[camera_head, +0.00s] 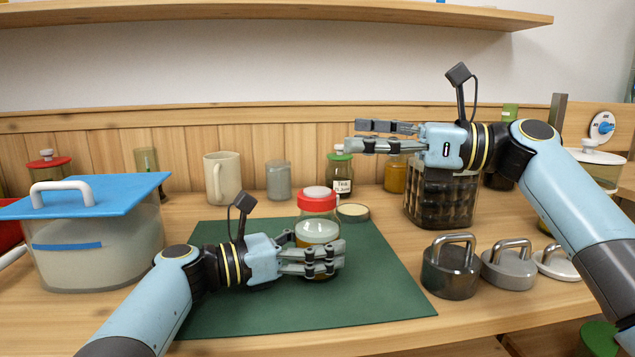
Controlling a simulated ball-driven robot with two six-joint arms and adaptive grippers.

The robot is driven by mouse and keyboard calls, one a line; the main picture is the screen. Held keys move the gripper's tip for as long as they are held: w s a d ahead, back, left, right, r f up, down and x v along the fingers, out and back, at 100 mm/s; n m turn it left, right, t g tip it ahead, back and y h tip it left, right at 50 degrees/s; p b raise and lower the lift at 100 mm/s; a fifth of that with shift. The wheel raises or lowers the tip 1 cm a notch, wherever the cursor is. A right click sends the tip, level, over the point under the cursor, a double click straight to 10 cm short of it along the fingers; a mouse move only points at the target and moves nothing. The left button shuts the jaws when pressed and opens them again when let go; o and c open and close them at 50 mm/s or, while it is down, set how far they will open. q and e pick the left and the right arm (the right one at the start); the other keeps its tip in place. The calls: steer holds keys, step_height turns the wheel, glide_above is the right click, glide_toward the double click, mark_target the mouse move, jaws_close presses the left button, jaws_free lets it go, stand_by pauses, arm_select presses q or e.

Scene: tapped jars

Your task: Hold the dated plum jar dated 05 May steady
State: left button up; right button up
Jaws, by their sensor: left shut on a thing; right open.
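A glass jar (317,229) with a red lid stands on the green mat (372,300). It holds pale contents above an amber layer. I see no readable name or date on it, so I cannot confirm it is the plum jar dated 05 May. My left gripper (328,258) is shut on the jar's lower body, and its fingers hide part of it. My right gripper (362,136) is open and empty, raised above and to the right of the jar, in front of the back-row jars.
A round flat disc (353,212) lies right of the jar. Handled weights (451,268) stand at right, below a dark ribbed container (440,200). A blue-lidded tub (95,255) stands left. A mug (222,178), a grey cup (278,181) and a green-lidded jar (341,175) line the back. The mat's front is clear.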

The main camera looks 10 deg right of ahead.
glide_toward(319, 193)
steer(key=x, duration=1)
steer(key=shift+a+f, duration=0.1)
steer(key=shift+a, duration=0.05)
steer(key=c, duration=1.2)
steer(key=shift+n+g+y, duration=0.3)
steer(key=shift+n+g, duration=0.4)
steer(key=shift+g, duration=0.4)
steer(key=o, duration=1.2)
